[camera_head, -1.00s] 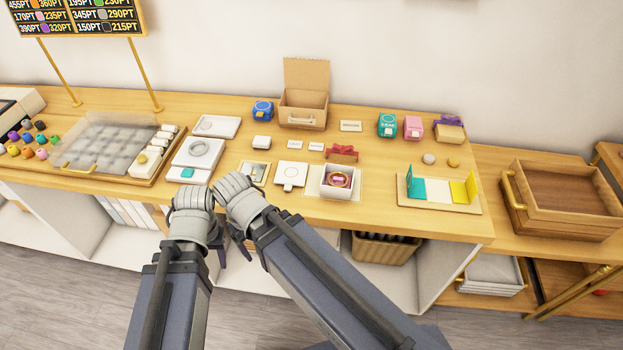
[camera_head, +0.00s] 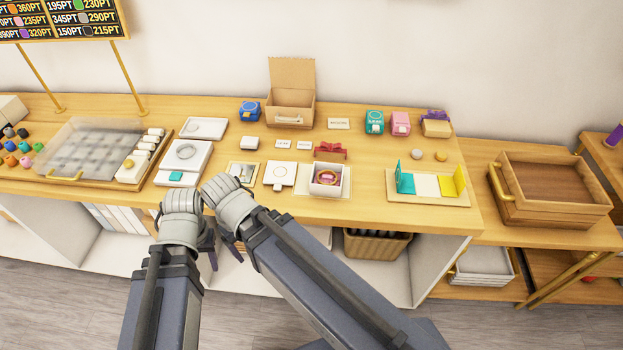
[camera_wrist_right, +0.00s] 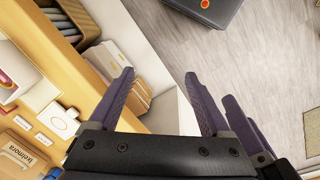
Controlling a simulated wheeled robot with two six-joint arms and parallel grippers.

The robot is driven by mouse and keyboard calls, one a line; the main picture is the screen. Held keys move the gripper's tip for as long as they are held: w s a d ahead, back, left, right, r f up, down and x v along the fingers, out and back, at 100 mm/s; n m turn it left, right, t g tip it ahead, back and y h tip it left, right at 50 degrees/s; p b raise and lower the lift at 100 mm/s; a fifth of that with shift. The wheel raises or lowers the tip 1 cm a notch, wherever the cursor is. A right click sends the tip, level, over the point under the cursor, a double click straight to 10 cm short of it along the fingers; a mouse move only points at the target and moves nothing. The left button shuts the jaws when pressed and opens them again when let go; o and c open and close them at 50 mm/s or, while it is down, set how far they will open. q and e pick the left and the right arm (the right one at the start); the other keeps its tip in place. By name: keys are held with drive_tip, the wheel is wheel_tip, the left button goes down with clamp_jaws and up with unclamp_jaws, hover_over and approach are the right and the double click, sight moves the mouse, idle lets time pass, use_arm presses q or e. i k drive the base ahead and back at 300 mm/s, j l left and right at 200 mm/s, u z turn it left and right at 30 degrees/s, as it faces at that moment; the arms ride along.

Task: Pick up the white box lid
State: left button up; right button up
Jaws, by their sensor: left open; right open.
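The white box lid (camera_head: 280,174) appears to be the flat white square with a round mark, lying on the wooden counter. It also shows at the left of the right wrist view (camera_wrist_right: 58,120). My left gripper (camera_head: 209,254) hangs in front of the counter's front edge, fingers down, open and empty. My right gripper (camera_wrist_right: 160,75) is beside it, open and empty, over shelf and floor.
Left of the lid are a small card (camera_head: 242,173) and a white scale (camera_head: 184,160). A red bow (camera_head: 330,151) lies behind the box. A tray with coloured panels (camera_head: 428,188) is to the right. A wicker basket (camera_head: 376,245) sits under the counter.

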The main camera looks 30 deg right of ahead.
sight(278, 174)
drive_tip(key=i+j+z, duration=0.15)
drive_tip(key=j, duration=0.25)
drive_tip(key=i+j+z, duration=0.15)
drive_tip(key=j, duration=0.3)
drive_tip(key=j+z, duration=0.15)
drive_tip(key=j, duration=0.3)
drive_tip(key=i+j+z, duration=0.15)
drive_tip(key=j, duration=0.3)
